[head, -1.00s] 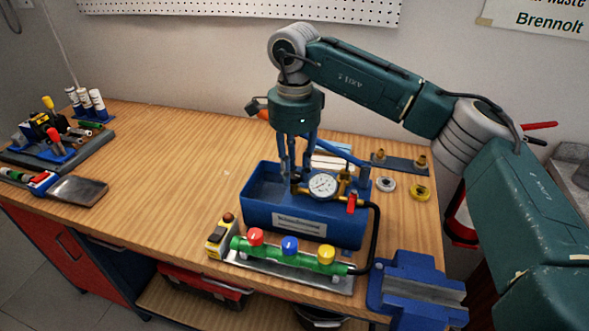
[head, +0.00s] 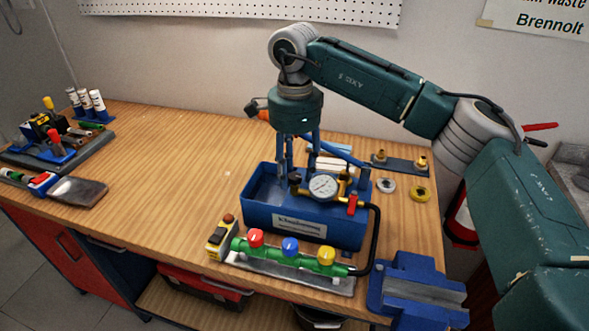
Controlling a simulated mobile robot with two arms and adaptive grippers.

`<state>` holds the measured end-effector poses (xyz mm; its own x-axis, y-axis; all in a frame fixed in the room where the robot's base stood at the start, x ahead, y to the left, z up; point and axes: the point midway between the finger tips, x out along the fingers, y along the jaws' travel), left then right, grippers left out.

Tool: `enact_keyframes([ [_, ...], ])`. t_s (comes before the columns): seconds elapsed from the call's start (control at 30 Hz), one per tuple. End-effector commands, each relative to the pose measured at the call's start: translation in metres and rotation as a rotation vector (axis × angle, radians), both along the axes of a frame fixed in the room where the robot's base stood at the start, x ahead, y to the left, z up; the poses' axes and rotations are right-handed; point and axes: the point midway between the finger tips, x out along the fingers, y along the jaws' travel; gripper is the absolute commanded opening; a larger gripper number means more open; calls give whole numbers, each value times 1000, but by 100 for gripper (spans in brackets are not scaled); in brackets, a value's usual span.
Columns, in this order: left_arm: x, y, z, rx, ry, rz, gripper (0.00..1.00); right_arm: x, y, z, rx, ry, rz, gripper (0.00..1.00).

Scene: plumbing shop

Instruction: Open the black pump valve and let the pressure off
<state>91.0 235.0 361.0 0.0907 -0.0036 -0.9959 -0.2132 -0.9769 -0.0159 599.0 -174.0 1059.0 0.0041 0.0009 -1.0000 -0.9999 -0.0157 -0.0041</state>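The blue test pump (head: 262,217) stands on the workbench, with a round pressure gauge (head: 323,187) on brass fittings. A small black knob (head: 295,178), which looks like the black pump valve, sits just left of the gauge. A red lever (head: 352,205) is on the right of the fittings. My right gripper (head: 292,174) points straight down over the pump, its blue fingers reaching to the black knob. The fingers partly hide the knob, and I cannot tell whether they grip it. The gauge needle is too small to read. My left gripper is out of view.
A green manifold (head: 276,254) with red, blue and yellow knobs lies in front of the pump, joined by a black hose (head: 376,230). A yellow box (head: 221,238) is beside it. A blue vise (head: 418,288) is at front right.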

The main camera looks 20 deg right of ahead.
Motion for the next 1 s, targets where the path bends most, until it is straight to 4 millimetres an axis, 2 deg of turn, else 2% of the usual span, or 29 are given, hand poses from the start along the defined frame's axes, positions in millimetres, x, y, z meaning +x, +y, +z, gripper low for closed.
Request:
enact_keyframes([
  [0.13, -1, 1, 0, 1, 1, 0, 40, -1, 0, 0, -1, 4, 1, 43],
  [0.23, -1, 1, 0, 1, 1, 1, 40, 0, 0, 7, -1, 2, 1, 43],
  [0.5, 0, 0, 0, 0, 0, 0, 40, 0, 1, 48, 1, -1, 1, 43],
  [0.7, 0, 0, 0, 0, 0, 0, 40, 1, 0, 71, -1, 1, -1, 43],
  [1.0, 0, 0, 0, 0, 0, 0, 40, 0, 0, 80, 0, 1, 1, 43],
])
